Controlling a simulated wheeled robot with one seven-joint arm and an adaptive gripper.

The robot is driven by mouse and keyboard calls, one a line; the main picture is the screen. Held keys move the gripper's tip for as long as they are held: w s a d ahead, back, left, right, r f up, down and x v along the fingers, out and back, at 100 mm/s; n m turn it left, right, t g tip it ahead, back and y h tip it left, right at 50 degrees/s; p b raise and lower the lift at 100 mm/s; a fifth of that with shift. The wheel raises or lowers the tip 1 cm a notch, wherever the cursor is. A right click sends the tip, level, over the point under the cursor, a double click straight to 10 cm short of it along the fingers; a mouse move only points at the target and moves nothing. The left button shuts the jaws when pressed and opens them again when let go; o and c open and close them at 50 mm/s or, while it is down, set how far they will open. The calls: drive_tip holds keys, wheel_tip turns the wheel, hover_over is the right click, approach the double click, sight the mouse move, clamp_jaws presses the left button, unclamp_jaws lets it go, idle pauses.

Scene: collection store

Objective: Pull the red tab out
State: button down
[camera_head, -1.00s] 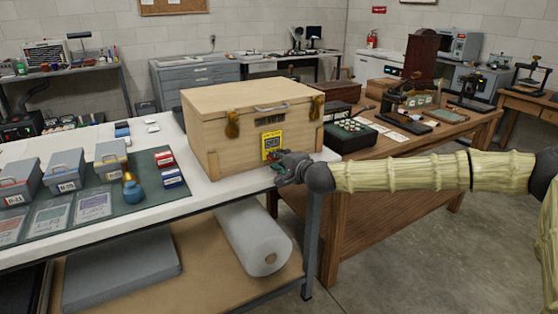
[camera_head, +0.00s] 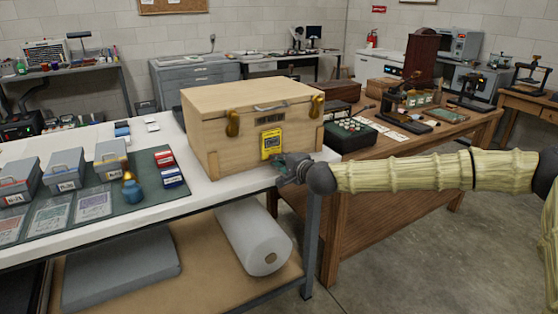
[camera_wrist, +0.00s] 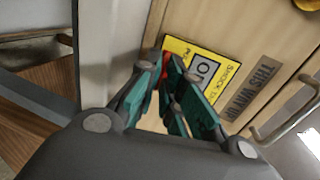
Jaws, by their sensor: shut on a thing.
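The wooden crate (camera_head: 250,105) stands on the white table, with a yellow shock label (camera_head: 271,143) on its front. The label (camera_wrist: 205,66) also shows in the wrist view, with a grey window in it. The red tab (camera_wrist: 165,67) shows as a small red patch at the label's lower edge, between my fingertips. My gripper (camera_head: 279,163) is just in front of the crate, below the label. In the wrist view my green-padded gripper (camera_wrist: 169,66) is shut on the tab and hides most of it. I cannot tell whether the tab still touches the label.
The crate has brass latches and a metal handle (camera_wrist: 297,110). A wooden table (camera_head: 400,150) with tools is behind my arm. The floor at right is clear.

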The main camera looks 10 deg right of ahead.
drive_tip(key=shift+s+d+f, duration=0.25)
drive_tip(key=shift+s+f, duration=0.05)
drive_tip(key=shift+s, duration=0.4)
drive_tip(key=c, duration=1.6)
unclamp_jaws()
drive_tip(key=shift+s+d, duration=0.1)
drive_tip(key=shift+c, duration=0.2)
drive_tip(key=shift+r, duration=0.1)
drive_tip(key=v, duration=1.2)
